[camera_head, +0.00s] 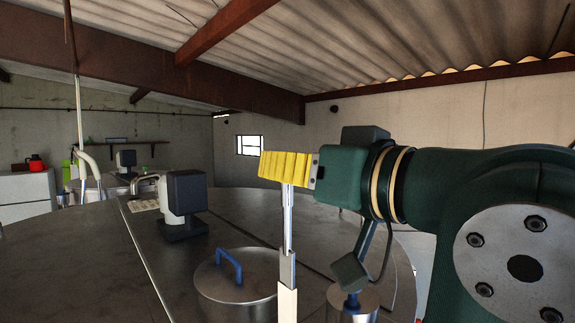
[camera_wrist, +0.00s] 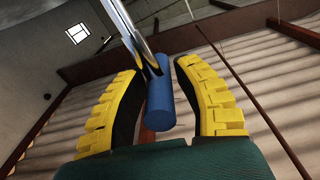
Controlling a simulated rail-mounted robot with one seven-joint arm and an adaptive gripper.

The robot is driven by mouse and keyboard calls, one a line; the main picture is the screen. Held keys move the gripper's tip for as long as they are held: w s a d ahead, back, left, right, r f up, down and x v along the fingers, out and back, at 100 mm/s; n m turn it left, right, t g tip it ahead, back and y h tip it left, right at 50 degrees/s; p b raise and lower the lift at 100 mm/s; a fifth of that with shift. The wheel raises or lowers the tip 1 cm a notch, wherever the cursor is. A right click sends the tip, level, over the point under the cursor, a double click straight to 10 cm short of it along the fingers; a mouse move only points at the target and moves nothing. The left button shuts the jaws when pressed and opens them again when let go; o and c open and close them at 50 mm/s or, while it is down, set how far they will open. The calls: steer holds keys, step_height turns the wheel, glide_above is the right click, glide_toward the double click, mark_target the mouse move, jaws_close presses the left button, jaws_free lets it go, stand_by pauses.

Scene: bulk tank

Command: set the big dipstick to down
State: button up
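The big dipstick stands upright in the head view; its bright metal rod (camera_head: 288,220) runs down from my gripper (camera_head: 285,168) into a grey and white lower piece. Its blue cylindrical handle (camera_wrist: 160,105) shows in the wrist view, with the metal rod running away beyond it. In the head view the fingers hide the handle.
A round tank lid with a blue handle (camera_head: 230,265) lies left of the rod. A grey and white box unit (camera_head: 184,195) stands on the tank top (camera_head: 70,260). A cylinder with a blue top (camera_head: 352,300) stands below my arm. A white pipe rises at the left.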

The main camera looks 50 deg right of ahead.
jaws_close()
step_height(320, 180, down, 26)
steer(key=b, duration=1.7)
steer(key=shift+r+b, duration=0.25)
steer(key=shift+b, duration=0.1)
steer(key=shift+f, duration=0.3)
steer(key=shift+w+f, duration=0.1)
steer(key=shift+o, duration=2.2)
jaws_free()
